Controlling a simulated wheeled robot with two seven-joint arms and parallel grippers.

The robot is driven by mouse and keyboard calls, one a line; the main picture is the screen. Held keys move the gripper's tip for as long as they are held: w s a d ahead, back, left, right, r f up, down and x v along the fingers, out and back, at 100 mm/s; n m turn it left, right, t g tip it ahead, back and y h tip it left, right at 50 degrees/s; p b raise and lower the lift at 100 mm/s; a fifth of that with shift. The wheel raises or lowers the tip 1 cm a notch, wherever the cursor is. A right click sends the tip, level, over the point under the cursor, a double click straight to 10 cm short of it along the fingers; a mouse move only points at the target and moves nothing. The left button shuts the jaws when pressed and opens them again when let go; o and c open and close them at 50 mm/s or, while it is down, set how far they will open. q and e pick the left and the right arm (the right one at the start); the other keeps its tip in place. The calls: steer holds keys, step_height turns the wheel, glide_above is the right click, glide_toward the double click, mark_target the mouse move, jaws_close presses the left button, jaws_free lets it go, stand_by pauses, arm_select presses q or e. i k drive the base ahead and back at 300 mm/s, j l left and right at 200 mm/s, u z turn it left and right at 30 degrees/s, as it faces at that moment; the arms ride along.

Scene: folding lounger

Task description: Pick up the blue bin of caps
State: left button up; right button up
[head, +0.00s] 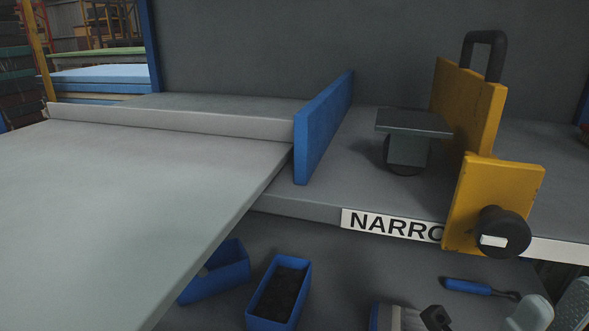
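A blue bin (268,323) filled with small dark pieces, which look like caps, sits on the lower surface at the bottom centre of the head view. Its near end is close to the picture's bottom edge. A second blue bin (222,285) stands to its left, tilted in the view and partly hidden by the large grey panel. Its contents are mostly hidden. I cannot make out either of my grippers in the head view.
The grey panel (130,200) overhangs the left side. A shelf carries a blue upright (322,125), a dark flat-topped block (412,125) and a yellow fixture (492,200) with a black knob. A blue-handled tool (467,287) and grey rounded pieces (530,315) lie lower right.

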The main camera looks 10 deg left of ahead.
mark_target(277, 304)
steer(key=k, duration=1)
